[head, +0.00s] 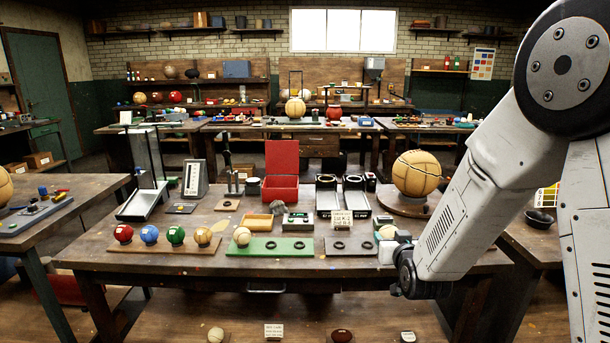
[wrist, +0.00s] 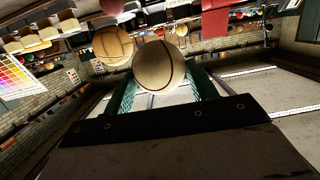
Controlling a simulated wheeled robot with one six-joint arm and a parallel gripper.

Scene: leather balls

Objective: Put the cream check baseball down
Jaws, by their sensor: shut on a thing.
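A cream ball with a dark seam (wrist: 158,68) sits between the green-padded fingers of my gripper (wrist: 161,80) in the wrist view. My gripper is shut on it; its check pattern is too dim to make out. In the head view my gripper (head: 389,240) is at the right front of the near table, over the right end of the grey board, and the held ball (head: 387,231) shows only partly behind it. Another cream ball (head: 242,236) rests at the left end of a green board (head: 270,253) that has dark rings.
Red, blue, green and yellowish balls stand in a row on a wooden strip (head: 165,249) at left. The grey board (head: 350,251) bears dark rings. A big tan ball (head: 416,172) on a round base stands behind my gripper. A red box (head: 281,188) is at the back.

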